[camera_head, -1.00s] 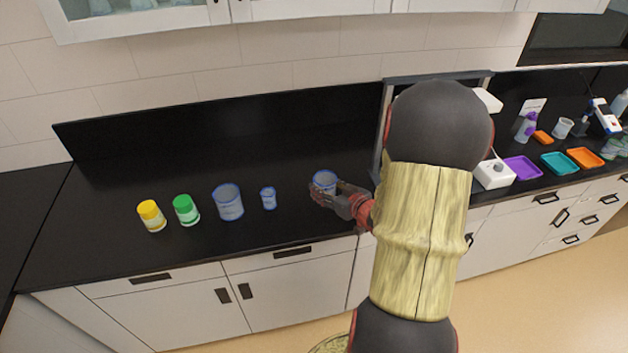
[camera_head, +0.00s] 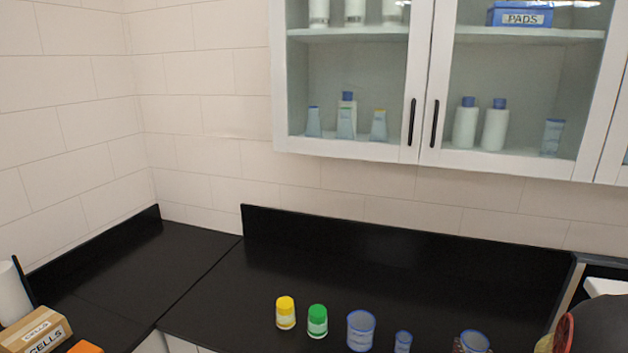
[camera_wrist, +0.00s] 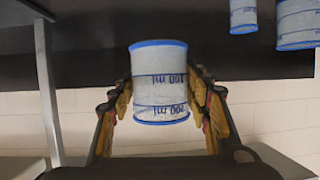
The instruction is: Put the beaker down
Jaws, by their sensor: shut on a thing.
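A clear beaker with blue rims and blue volume marks (camera_wrist: 160,62) is between the two fingers of my gripper (camera_wrist: 160,88) in the wrist view. The fingers are shut on its sides. The wrist picture appears upside down, with the beaker's print inverted. In the head view the held beaker (camera_head: 475,342) is at the bottom edge, over the black counter (camera_head: 400,268). Its base is cut off there, so I cannot tell whether it touches the counter. Only a little of my gripper shows beside it.
A yellow-capped jar (camera_head: 286,314), a green-capped jar (camera_head: 317,321), a larger beaker (camera_head: 361,330) and a small beaker (camera_head: 403,342) stand left of the held beaker. A cardboard box (camera_head: 38,332) is at far left. Glass-door cabinets (camera_head: 425,80) hang above. Counter behind the row is clear.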

